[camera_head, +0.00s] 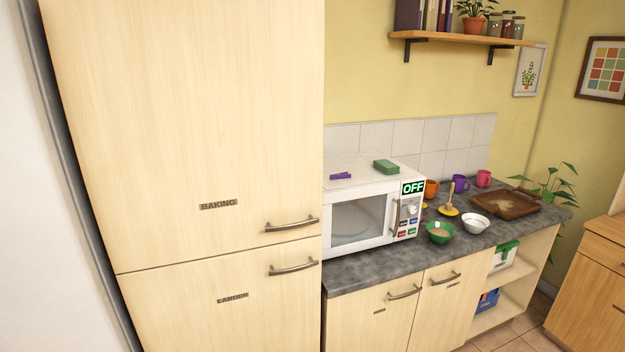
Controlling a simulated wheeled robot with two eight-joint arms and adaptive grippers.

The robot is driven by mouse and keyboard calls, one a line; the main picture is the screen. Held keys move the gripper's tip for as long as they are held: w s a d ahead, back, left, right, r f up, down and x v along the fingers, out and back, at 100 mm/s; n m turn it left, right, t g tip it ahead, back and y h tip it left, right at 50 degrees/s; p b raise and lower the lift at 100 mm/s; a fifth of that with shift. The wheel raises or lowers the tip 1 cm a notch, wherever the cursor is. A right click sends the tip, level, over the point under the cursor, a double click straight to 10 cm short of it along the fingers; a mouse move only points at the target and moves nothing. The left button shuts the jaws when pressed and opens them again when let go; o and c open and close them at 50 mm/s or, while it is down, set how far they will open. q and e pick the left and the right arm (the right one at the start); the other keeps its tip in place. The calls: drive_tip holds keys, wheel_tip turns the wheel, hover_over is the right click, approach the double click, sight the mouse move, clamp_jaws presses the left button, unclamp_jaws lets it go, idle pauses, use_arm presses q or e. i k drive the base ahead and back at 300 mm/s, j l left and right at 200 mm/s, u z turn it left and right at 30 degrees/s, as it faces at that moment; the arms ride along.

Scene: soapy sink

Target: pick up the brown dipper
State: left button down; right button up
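A small brown upright thing with a thin stem, which looks like the dipper (450,201), stands on a yellow base (444,212) on the grey counter (375,273). It is right of the microwave and behind the bowls. It is too small to make out in detail. Neither of my grippers is in view.
The white microwave (358,221) reads OFF and carries a green block (386,166) and a purple thing (341,176). Nearby are a green bowl (440,238), a white bowl (476,226), several mugs (460,184) and a brown tray (487,203). A tall cupboard (190,120) fills the left.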

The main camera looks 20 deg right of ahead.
sight(448, 205)
drive_tip(key=z, duration=1.6)
drive_tip(key=i+l+u, duration=0.15)
drive_tip(key=l, duration=0.2)
drive_tip(key=i+l+u, duration=0.15)
drive_tip(key=l, duration=0.15)
drive_tip(key=l+u, duration=0.15)
drive_tip(key=l, duration=0.2)
drive_tip(key=i+l+u, duration=0.15)
drive_tip(key=l, duration=0.25)
drive_tip(key=i+l+u, duration=0.1)
drive_tip(key=u, duration=0.3)
drive_tip(key=i+l+u, duration=0.2)
drive_tip(key=u, duration=0.15)
drive_tip(key=i+l+u, duration=0.2)
drive_tip(key=u, duration=0.2)
